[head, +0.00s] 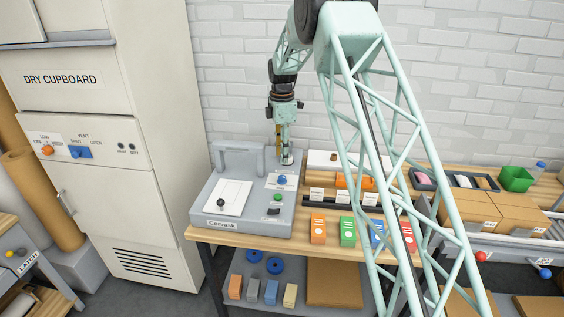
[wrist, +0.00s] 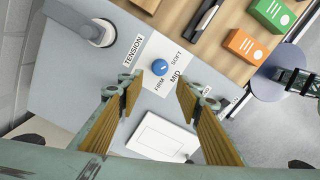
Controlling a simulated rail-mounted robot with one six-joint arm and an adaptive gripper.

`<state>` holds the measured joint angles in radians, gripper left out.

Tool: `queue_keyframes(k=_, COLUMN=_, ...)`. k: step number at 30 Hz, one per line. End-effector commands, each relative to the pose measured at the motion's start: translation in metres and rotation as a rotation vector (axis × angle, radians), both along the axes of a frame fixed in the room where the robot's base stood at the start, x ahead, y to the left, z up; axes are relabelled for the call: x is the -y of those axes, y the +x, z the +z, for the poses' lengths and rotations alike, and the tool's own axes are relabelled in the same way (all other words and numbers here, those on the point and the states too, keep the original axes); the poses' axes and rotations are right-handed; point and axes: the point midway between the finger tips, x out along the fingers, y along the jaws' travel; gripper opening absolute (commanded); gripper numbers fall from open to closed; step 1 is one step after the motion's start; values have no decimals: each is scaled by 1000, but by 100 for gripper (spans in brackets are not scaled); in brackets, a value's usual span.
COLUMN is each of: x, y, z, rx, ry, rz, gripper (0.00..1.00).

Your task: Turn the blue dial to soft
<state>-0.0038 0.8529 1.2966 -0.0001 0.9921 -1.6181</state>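The blue dial (head: 282,180) is a small round knob on a white label plate on top of the grey machine (head: 209,229). It also shows in the wrist view (wrist: 160,67), with the words FIRM, MID and SOFT around it and TENSION beside the plate. Its pointer is too small to read surely. My gripper (head: 287,160) hangs over the machine, above the dial area. In the wrist view its two ribbed fingers (wrist: 158,90) are apart with nothing between them, and the dial shows just beyond their tips.
A grey handle (head: 240,149) rises at the machine's back left. A black knob (head: 221,203) and a green button (head: 277,198) are also on its top. Coloured boxes (head: 347,232) stand to the right. The dry cupboard (head: 65,105) has another blue control (head: 80,152).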

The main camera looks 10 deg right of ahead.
Motion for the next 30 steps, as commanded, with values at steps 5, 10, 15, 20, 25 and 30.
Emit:
queue_keyframes(k=5, x=0, y=0, z=11, rx=0, ry=0, rz=0, gripper=32)
queue_keyframes(k=10, x=0, y=0, z=15, rx=-1, ry=0, rz=0, gripper=32)
queue_keyframes(k=15, x=0, y=0, z=15, rx=-1, ry=0, rz=0, gripper=32)
queue_keyframes(k=20, x=0, y=0, z=15, rx=-1, ry=0, rz=0, gripper=32)
queue_keyframes(k=25, x=0, y=-4, z=22, rx=4, ry=0, rz=-13, gripper=32)
queue_keyframes(k=30, x=0, y=-14, z=41, rx=13, ry=1, rz=-50, gripper=32)
